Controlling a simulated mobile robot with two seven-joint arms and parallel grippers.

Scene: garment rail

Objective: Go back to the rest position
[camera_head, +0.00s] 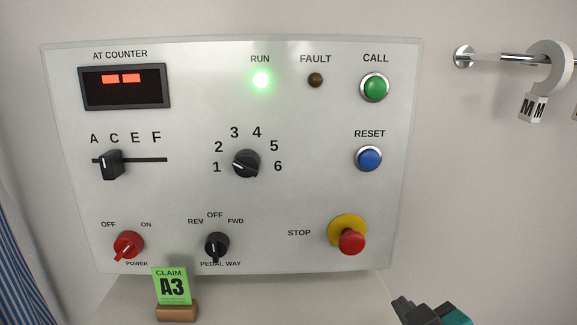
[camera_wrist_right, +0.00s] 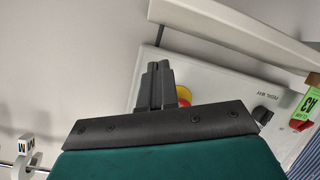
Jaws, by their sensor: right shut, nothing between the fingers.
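My right gripper (camera_head: 408,304) shows at the bottom right of the head view, below the control panel (camera_head: 300,130) and apart from it. In the right wrist view its two fingers (camera_wrist_right: 157,68) are together with nothing between them. The panel's red stop button (camera_head: 351,241) on its yellow base is up and left of the gripper in the head view. It is partly hidden behind the fingers in the right wrist view. My left gripper is in neither view.
A green A3 claim card (camera_head: 172,286) stands in a brown holder (camera_head: 177,311) below the panel. A metal rail (camera_head: 500,57) with a white hook-shaped tag (camera_head: 552,65) is on the wall at right. A blue striped cloth (camera_head: 22,255) hangs at far left. The run lamp (camera_head: 261,79) glows green.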

